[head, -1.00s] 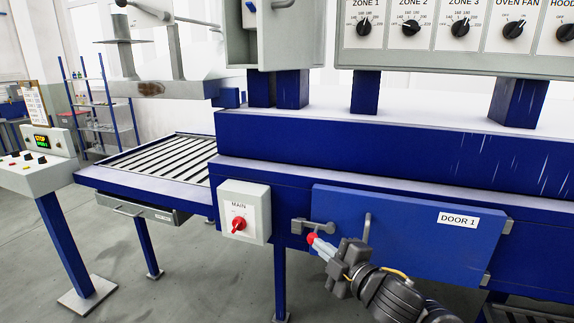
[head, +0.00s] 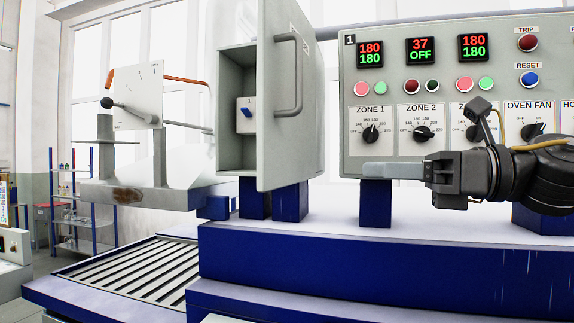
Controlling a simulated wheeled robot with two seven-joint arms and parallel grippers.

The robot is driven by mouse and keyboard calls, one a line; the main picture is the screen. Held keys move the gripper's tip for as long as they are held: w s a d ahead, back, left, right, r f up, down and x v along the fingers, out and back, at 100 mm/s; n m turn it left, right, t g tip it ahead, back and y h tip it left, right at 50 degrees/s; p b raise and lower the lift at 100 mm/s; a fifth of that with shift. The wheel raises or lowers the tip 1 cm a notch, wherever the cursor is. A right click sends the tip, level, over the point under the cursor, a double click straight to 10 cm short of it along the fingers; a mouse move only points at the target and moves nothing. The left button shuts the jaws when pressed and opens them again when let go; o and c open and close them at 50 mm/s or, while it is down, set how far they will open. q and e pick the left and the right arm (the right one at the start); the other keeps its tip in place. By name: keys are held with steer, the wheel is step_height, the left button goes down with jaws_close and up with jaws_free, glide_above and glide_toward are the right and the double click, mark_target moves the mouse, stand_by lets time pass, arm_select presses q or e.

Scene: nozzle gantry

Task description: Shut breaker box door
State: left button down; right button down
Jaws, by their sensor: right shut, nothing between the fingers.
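The breaker box (head: 235,160) is a grey cabinet with its interior showing, and a breaker with a blue switch (head: 246,112) is inside. Its door (head: 271,150) stands open, hinge side unclear, swung toward me with a grey bar handle (head: 293,75) on its right-hand face. My right gripper (head: 378,170) is shut and empty. It points left, in front of the lower edge of the control panel, to the right of the door and apart from it. My left gripper is not in view.
The control panel (head: 384,90) with dials, buttons and displays stands close behind my right gripper. Blue posts (head: 376,205) rise from the blue machine body (head: 300,255). A roller conveyor (head: 130,270) and a lever plate (head: 138,95) are at left. Space between door handle and gripper is clear.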

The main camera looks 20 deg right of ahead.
steer(key=p, duration=0.5)
glide_toward(273, 164)
steer(key=x, duration=0.6)
steer(key=shift+a+r, duration=0.1)
steer(key=shift+w+a, duration=0.25)
